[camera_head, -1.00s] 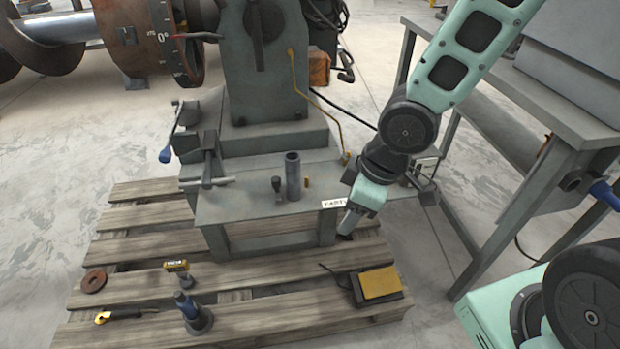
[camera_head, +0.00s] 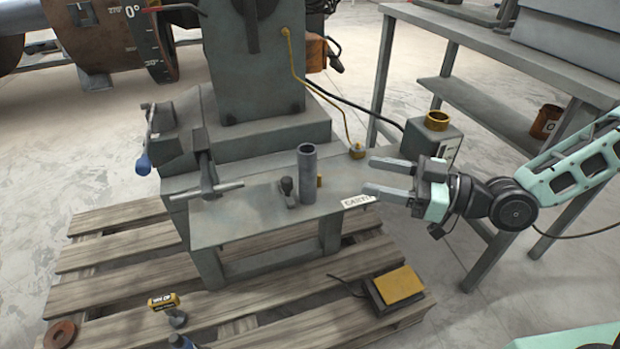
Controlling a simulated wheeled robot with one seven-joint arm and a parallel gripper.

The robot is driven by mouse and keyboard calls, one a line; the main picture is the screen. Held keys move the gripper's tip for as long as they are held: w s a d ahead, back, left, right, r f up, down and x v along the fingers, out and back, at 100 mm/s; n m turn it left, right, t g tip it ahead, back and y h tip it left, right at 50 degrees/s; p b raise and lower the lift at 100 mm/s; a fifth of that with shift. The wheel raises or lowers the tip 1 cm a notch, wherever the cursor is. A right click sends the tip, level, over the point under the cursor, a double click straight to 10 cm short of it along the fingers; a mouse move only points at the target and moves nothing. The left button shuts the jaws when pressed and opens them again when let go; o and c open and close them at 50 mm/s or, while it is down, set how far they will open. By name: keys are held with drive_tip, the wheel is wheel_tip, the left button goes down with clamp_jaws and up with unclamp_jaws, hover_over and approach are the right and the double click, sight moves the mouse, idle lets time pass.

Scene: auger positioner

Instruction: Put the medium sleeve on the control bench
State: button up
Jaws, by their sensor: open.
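A grey hollow tube (camera_head: 307,175), which looks like the sleeve, stands upright on the low grey machine table (camera_head: 240,225). No other sleeve shows to compare its size. My gripper (camera_head: 372,176) is open and empty, to the right of the tube and apart from it. Its two fingers point left toward the tube. A grey bench (camera_head: 540,65), possibly the control bench, stands at the right back, with its top partly cut off by the frame's edge.
A small black-knobbed part (camera_head: 288,191) stands just left of the tube. A grey box with a brass ring (camera_head: 437,121) is behind my gripper. A clamp with a bar (camera_head: 206,190) sits at the table's left.

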sight(307, 161)
drive_tip(key=b+x, duration=0.4)
drive_tip(key=x, duration=0.9)
drive_tip(key=shift+w+a, duration=0.25)
clamp_jaws()
